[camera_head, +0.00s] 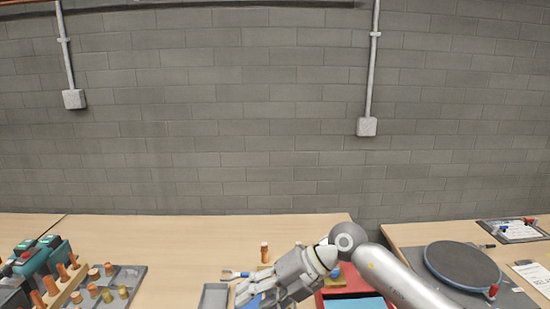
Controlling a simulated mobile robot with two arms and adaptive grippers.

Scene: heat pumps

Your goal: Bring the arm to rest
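My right arm (395,275) comes in from the lower right. Its gripper (241,291) points left and down, low over the middle workbench. The fingers are small and partly merge with the things below, so I cannot tell whether they are open or shut. A bit of blue shows under the gripper; I cannot tell what it is. My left gripper is not in view.
A right-hand table (405,235) bears a dark disc (462,264).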

